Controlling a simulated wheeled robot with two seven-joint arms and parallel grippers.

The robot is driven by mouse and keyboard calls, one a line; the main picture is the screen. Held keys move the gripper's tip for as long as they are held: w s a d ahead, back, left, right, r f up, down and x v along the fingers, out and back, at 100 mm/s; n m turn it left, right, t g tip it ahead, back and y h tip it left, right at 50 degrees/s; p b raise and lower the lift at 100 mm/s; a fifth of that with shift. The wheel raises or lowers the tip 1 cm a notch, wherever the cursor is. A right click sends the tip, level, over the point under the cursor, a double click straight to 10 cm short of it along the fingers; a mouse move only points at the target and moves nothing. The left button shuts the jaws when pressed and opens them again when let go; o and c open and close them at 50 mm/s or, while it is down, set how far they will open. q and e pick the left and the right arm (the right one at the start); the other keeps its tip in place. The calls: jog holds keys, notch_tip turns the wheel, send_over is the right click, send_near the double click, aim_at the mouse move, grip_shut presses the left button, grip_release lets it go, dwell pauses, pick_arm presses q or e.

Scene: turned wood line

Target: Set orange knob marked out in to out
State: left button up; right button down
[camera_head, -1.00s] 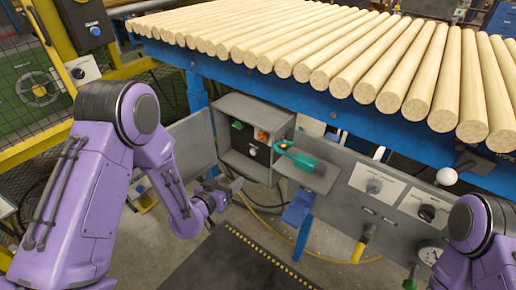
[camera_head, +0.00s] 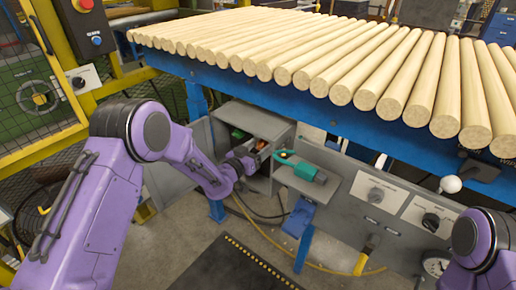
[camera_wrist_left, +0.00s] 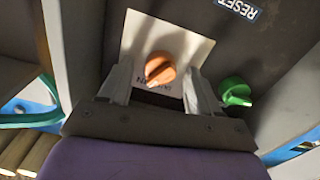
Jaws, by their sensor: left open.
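The orange knob (camera_wrist_left: 160,68) sits on a pale square plate (camera_wrist_left: 185,40) in the left wrist view. A white mark on the knob points to the lower left; the lettering below it is too small to read. In the head view the orange knob (camera_head: 261,145) shows only partly, inside the grey box (camera_head: 262,122). My left gripper (camera_head: 250,158) is open at the mouth of the box. In the left wrist view its two fingers (camera_wrist_left: 160,78) stand either side of the knob, with gaps visible. My right gripper is out of view.
A teal tool (camera_head: 302,167) lies on a shelf right of the box. The blue conveyor frame (camera_head: 300,97) with wooden rods runs above. The box door (camera_head: 170,185) stands open at left.

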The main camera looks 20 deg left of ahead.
pick_arm(q)
jog(key=c, duration=1)
jog(key=shift+c, duration=0.2)
jog(key=n+p, duration=0.1)
jog(key=n, duration=0.4)
jog(key=shift+a+n, duration=0.1)
jog(key=shift+n, duration=0.3)
jog(key=n, duration=0.5)
jog(key=shift+f+n, duration=0.15)
jog(key=shift+n, duration=0.55)
jog(key=o, duration=1)
jog(key=shift+o, duration=0.2)
